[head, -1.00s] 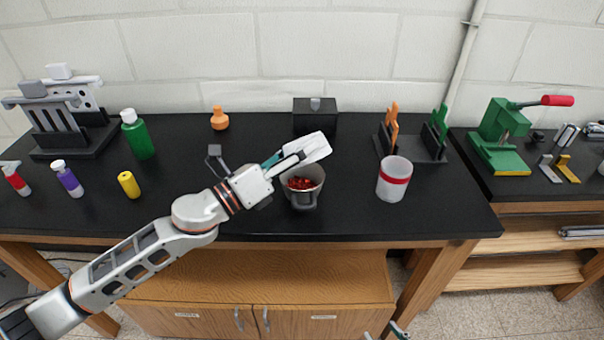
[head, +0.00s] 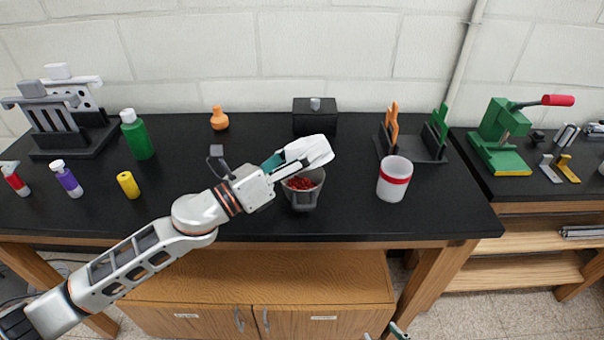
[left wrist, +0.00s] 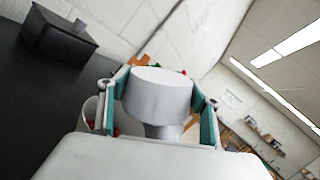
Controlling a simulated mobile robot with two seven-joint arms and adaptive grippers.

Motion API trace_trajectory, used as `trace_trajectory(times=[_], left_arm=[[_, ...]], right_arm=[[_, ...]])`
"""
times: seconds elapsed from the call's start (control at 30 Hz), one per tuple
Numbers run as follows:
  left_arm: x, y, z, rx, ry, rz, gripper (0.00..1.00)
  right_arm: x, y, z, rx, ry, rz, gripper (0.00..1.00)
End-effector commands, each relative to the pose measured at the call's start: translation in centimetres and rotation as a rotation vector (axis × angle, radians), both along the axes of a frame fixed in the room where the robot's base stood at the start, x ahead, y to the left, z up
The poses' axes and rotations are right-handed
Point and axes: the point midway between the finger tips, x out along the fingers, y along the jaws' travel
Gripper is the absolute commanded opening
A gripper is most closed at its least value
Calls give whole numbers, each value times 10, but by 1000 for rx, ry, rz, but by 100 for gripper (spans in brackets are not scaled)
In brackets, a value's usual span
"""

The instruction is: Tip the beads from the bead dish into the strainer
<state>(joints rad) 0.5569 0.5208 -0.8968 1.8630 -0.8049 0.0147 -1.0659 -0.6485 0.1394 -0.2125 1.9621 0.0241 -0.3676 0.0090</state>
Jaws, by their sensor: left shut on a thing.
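My left gripper (head: 290,158) is shut on the pale bead dish (head: 319,149), tilted above the back of the strainer. In the left wrist view the dish is a grey-white round body (left wrist: 158,95) between the teal finger pads of my left gripper (left wrist: 163,108). The inside of the dish is hidden. The grey strainer (head: 304,202) stands upright on the black bench, with red beads (head: 301,184) inside. Part of it shows at the left in the left wrist view (left wrist: 90,112). Two tips of my right gripper (head: 384,333) show apart at the bottom edge, with nothing visible between them.
A white cup with a red band (head: 393,182) stands right of the strainer. Behind are a black box (head: 315,122) and a dark rack (head: 425,150) with orange and green pieces. A yellow bottle (head: 128,185) and other bottles stand left. The bench front is mostly clear.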

Motion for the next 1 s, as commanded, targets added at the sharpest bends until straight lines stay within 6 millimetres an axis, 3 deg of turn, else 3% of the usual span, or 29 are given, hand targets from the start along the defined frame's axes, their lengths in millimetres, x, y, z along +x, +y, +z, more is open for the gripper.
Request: trace_trajectory(times=[1.0], left_arm=[[-5, -4, -4, 85, -109, -1, 41]], right_arm=[[-1, 0, -4, 0, 2, 1, 40]])
